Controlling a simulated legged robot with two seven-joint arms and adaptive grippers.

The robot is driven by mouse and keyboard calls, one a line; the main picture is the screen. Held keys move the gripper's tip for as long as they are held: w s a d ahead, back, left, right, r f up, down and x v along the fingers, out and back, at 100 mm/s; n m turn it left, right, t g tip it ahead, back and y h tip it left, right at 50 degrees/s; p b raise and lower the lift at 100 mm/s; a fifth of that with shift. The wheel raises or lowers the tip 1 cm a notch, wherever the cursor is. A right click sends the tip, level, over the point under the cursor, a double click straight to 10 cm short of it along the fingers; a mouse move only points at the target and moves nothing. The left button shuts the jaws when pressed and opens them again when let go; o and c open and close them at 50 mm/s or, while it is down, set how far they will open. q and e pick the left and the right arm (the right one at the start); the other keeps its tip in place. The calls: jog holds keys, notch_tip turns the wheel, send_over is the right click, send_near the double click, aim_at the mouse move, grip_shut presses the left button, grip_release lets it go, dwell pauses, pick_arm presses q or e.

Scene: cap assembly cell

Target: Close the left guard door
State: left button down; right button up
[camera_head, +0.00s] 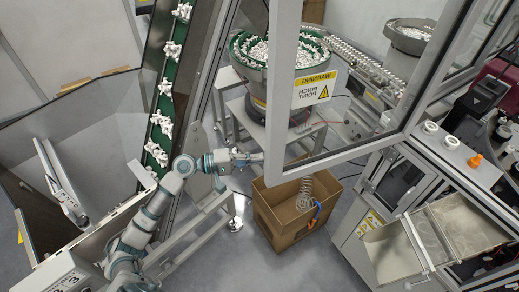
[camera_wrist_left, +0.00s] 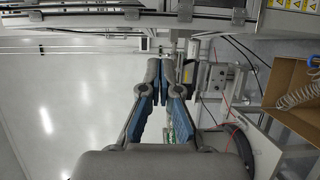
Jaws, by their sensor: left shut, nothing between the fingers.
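The left guard door (camera_head: 279,95) is a grey-framed clear panel. In the head view it stands swung open, its near vertical edge at the middle and its lower rail running right towards the machine cabinet. My left gripper (camera_head: 258,158) reaches in from the left and ends just left of the door's lower near corner. I cannot tell whether it touches the frame. In the left wrist view the gripper (camera_wrist_left: 168,72) has its fingertips together with nothing between them. I cannot make out the door for certain in that view. My right gripper is in neither view.
A cardboard box (camera_head: 270,222) with a coiled spring stands below the door; it also shows in the left wrist view (camera_wrist_left: 287,75). A bowl feeder (camera_head: 247,73) stands behind the door. A green conveyor (camera_head: 166,95) rises at left. The cabinet (camera_head: 400,190) is at right.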

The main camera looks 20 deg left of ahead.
aim_at(291, 165)
pick_arm(q)
jog(key=d+p, duration=0.1)
jog(key=d, duration=0.2)
jog(key=w+d+p, duration=0.1)
jog(key=d+p, duration=0.1)
jog(key=d, duration=0.1)
jog(key=d+p, duration=0.2)
jog(key=d, duration=0.2)
jog(key=shift+w+r, duration=0.15)
jog(key=shift+r, duration=0.05)
jog(key=shift+w+d, duration=0.1)
jog(key=shift+d, duration=0.05)
